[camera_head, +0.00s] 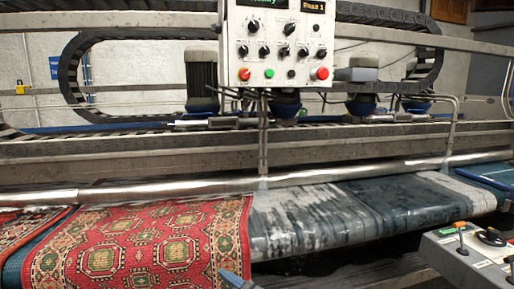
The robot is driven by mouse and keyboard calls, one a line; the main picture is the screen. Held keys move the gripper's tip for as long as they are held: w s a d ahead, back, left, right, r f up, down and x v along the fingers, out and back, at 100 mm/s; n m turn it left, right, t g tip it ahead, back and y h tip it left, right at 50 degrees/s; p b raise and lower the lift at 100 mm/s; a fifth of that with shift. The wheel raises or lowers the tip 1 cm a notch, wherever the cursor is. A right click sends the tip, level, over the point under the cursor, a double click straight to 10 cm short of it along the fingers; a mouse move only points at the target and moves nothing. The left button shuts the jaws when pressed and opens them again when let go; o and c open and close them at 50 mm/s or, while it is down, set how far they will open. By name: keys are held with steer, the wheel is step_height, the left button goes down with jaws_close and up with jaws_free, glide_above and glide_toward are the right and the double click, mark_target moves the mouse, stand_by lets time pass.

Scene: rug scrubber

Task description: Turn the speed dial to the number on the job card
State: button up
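A white control panel (278,62) hangs at the top centre, its top cut off by the picture edge. It carries several black knobs, among them an upper-left knob (253,27), an upper-middle knob (289,29) and a lower-right knob (321,53). Their labels are too small to read, so I cannot tell which is the speed dial. No job card can be made out.
A second grey console (470,255) with levers stands at lower right. A metal rail (130,190) crosses in front. The panel also has red buttons (322,73) and small screens.

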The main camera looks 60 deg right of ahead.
mark_target(256, 25)
steer(key=w+d+r+m+g+h+b, duration=0.1)
steer(key=w+d+r+m+h, duration=0.15)
steer(key=w+d+r, duration=0.6)
steer(key=w+d+r+m+g+h, duration=0.1)
steer(key=w+d+r+m+h, duration=0.3)
steer(key=d+r, duration=0.8)
steer(key=s+d+r+m, duration=0.1)
steer(key=s+d+r, duration=0.2)
steer(key=r, duration=0.8)
steer(key=s+d+r+g+h+b, duration=0.1)
steer(key=s+d+r, duration=0.15)
steer(key=r, duration=0.85)
steer(key=s+d+r+m, duration=0.1)
steer(key=s+d+r, duration=0.25)
steer(key=r, duration=0.75)
steer(key=shift+p+x, duration=0.85)
steer(key=shift+x, duration=3.1)
steer(key=shift+w+a, duration=0.2)
steer(key=shift+c, duration=0.3)
steer(key=c, duration=1)
steer(key=shift+o, duration=0.2)
